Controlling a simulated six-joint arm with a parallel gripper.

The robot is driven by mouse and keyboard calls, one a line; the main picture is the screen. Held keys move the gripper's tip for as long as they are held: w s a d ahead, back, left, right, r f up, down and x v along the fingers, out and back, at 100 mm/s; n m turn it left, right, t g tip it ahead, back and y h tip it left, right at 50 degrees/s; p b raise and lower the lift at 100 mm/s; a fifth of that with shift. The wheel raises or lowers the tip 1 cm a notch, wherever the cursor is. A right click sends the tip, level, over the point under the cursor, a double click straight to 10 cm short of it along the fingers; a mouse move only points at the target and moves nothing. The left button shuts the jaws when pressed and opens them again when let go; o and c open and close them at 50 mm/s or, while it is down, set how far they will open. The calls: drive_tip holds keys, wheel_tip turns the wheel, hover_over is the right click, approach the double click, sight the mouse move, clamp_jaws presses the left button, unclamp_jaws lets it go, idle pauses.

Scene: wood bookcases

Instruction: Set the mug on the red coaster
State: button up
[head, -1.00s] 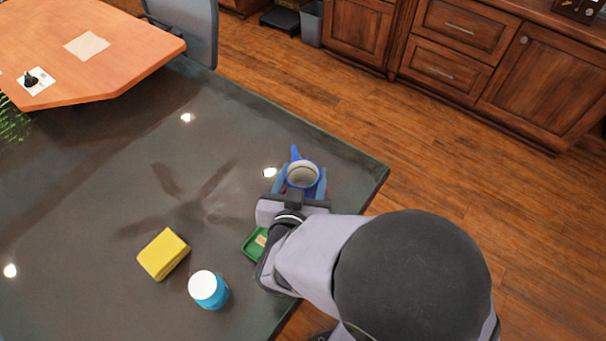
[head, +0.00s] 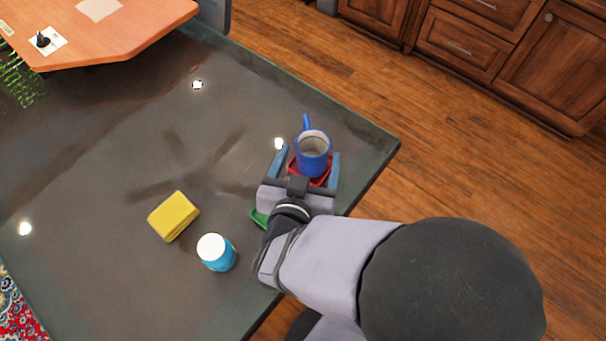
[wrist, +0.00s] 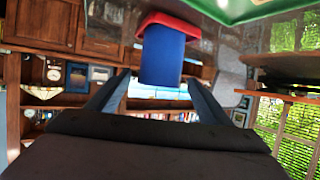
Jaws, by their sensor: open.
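The blue mug (head: 313,153) stands upright on the red coaster (head: 325,176) near the table's far right edge, its handle pointing away from me. In the wrist view the picture is upside down, with the mug (wrist: 162,55) reaching down from the coaster (wrist: 170,21). My gripper (head: 308,158) is open, with a blue finger on each side of the mug and visible gaps between. Its fingers (wrist: 157,88) also show in the wrist view, apart from the mug. My gripper body hides the coaster's near side.
A green tray (head: 259,218) is partly hidden beneath my arm; it also shows in the wrist view (wrist: 245,10). A yellow sponge (head: 173,216) and a white-capped blue jar (head: 216,252) stand to the left. The dark table (head: 110,150) is otherwise clear.

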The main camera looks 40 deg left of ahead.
drive_tip(key=v, duration=0.6)
drive_tip(key=shift+s+d+p, duration=0.2)
drive_tip(key=shift+s+p, duration=0.1)
drive_tip(key=shift+p, duration=0.05)
drive_tip(key=shift+r, duration=0.15)
drive_tip(key=w+m+g+p, duration=0.1)
drive_tip(key=w+g+p, duration=0.25)
drive_tip(key=w, duration=0.65)
drive_tip(key=w+d+r+m+g+h+p, duration=0.1)
drive_tip(key=w+d+g+p, duration=0.2)
drive_tip(key=w+d, duration=0.3)
drive_tip(key=s+d+r+m+g+h+p, duration=0.1)
drive_tip(key=s+d+m+g+h+p, duration=0.15)
drive_tip(key=d, duration=1.15)
drive_tip(key=s+d+r+m+g+h+p, duration=0.1)
drive_tip(key=s+d+r+g+h+p, duration=0.2)
drive_tip(key=d, duration=1.2)
wheel_tip(320, 180, down, 19)
drive_tip(key=b, duration=1.9)
drive_tip(key=shift+s, duration=0.5)
drive_tip(key=shift+a+f+y, duration=0.1)
drive_tip(key=shift+y, duration=0.15)
